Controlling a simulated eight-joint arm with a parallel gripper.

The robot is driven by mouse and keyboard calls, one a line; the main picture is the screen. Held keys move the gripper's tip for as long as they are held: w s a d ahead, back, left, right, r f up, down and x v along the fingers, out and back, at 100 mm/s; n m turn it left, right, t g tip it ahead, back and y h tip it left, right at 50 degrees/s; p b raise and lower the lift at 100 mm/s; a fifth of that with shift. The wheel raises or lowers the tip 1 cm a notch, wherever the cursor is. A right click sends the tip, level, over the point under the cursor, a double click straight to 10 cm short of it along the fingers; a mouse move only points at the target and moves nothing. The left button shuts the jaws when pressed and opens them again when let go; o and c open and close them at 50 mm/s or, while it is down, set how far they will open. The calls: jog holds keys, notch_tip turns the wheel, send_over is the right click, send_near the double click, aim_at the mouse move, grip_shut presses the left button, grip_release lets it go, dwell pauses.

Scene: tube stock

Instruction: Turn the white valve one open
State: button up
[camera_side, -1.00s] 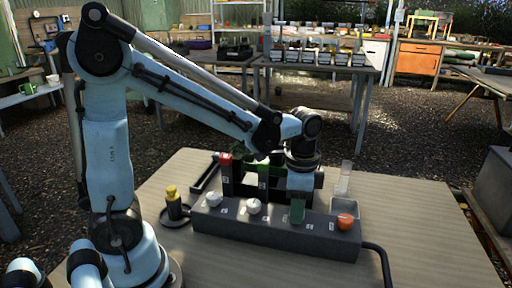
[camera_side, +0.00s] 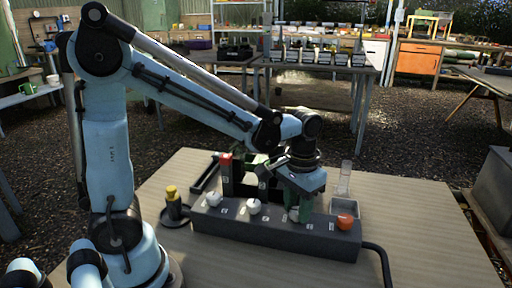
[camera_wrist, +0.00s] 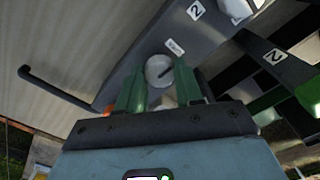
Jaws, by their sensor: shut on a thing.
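A dark grey valve block (camera_side: 270,233) lies across the table with white knobs along its top and an orange one at its right end. My gripper (camera_side: 298,211) points down at the white knob beside the orange one, and its green fingers are shut on it. In the wrist view this white valve knob (camera_wrist: 157,72) shows between the two finger ends, with a dark slot line across it. The fingers hide part of its sides. Its label is too small to read, so I cannot tell its number.
Two more white knobs (camera_side: 254,207) stand left of my gripper, and the orange knob (camera_side: 346,222) is close on its right. Behind the block are a dark rack with a red-topped tube (camera_side: 226,159) and a grey tray (camera_side: 343,207). A yellow-topped bottle (camera_side: 172,195) stands at left.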

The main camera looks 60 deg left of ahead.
jog(key=shift+n, duration=0.5)
jog(key=o, duration=1)
jog(key=shift+o, duration=0.2)
jog(key=shift+r, duration=0.1)
notch_tip(320, 180, up, 12)
dwell(0.3)
jog(key=m+t, duration=0.2)
jog(key=t, duration=0.4)
send_near(296, 210)
jog(key=a, duration=0.2)
jog(key=shift+s+a+f+t, duration=0.15)
jog(key=shift+f+t, duration=0.45)
jog(key=shift+f, duration=0.35)
